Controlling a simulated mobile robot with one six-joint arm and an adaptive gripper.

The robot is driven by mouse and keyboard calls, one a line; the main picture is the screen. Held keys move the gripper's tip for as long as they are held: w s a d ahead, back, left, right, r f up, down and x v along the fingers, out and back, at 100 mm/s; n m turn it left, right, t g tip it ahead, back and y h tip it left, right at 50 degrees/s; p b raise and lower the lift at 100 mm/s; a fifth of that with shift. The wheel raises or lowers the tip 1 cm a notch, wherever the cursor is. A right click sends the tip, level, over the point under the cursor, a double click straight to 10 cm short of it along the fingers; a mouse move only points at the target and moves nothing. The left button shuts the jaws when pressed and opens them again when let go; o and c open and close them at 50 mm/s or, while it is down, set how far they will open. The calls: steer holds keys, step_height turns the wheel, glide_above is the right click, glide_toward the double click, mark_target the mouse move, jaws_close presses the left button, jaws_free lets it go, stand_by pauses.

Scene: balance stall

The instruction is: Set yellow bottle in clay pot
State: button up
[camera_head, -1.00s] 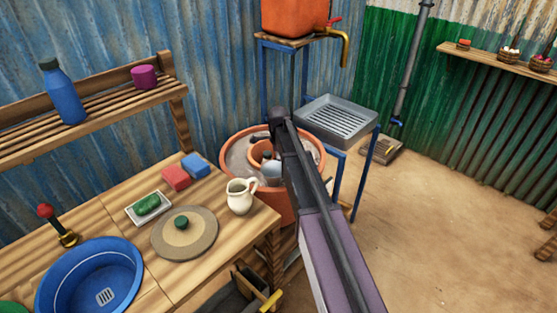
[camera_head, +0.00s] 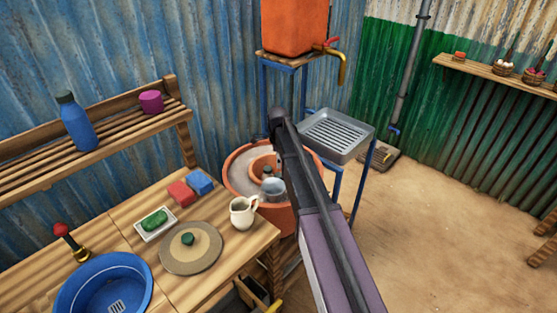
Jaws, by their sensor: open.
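The clay pot (camera_head: 235,186) is a wide terracotta vessel on the floor, past the right end of the wooden table. A smaller terracotta pot (camera_head: 256,163) sits inside it with pale fill around. A clear, greyish container with a dark green top (camera_head: 272,186) shows in the inner pot, partly behind my arm. No yellow bottle can be clearly made out. A small yellow piece (camera_head: 275,307) shows at the bottom edge, too cut off to identify. My arm crosses the middle of the view in front of the pot's right side. My gripper cannot be seen.
The table holds a cream jug (camera_head: 242,213), a round board (camera_head: 190,262), a soap dish (camera_head: 155,223), red and blue blocks (camera_head: 199,182) and a blue basin (camera_head: 65,293). A grey drain tray (camera_head: 336,134) stands behind the arm.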

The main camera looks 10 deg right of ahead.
steer(key=shift+r+p, duration=1.25)
steer(key=shift+r, duration=0.35)
steer(key=s+n, duration=1.9)
steer(key=s, duration=1)
steer(key=shift+d+n, duration=0.15)
steer(key=shift+n, duration=0.25)
